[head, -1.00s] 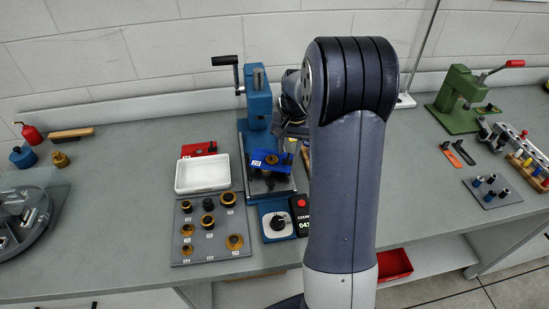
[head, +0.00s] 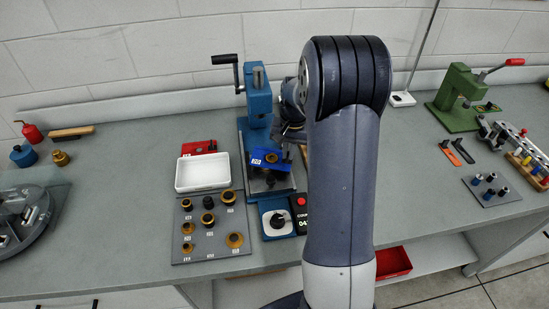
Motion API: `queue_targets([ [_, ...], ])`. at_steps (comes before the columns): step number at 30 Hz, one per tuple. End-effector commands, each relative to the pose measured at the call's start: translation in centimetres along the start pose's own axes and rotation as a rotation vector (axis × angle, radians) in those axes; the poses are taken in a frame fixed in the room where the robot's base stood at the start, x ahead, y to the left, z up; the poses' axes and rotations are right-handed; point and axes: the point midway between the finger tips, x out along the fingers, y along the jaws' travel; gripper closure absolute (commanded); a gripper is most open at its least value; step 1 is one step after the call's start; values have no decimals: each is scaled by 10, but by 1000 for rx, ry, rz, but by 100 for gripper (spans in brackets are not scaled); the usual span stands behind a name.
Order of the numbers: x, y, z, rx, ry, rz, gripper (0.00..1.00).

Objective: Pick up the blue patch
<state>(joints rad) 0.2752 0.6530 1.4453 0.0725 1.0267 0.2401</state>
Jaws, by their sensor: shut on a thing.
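The blue patch (head: 266,159) is a small flat blue plate with a white number label and an orange-brown ring on it. It shows tilted, in front of the blue hand press at the middle of the bench. My gripper (head: 285,154) is at its right end and shut on it. My own arm hides part of the gripper, and the fingertips are small and dark. I cannot tell the exact gap between the patch and the press base below it.
The blue press (head: 258,105) with its crank stands just behind. A white tray (head: 202,174), a red plate (head: 199,147) and a grey board of rings (head: 183,245) lie left. A green press (head: 462,102) stands far right.

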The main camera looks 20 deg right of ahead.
Motion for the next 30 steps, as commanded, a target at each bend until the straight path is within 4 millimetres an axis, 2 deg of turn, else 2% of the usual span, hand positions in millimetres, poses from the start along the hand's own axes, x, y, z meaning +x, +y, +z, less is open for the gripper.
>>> queue_targets([
  [7,-1,0,0,0,1,0,100],
  [10,-8,-1,-1,0,3,-1,100],
  [21,-78,-5,0,0,4,-1,100],
  [25,-93,-6,-1,0,3,0,100],
  [30,-100,-6,0,0,1,0,100],
])
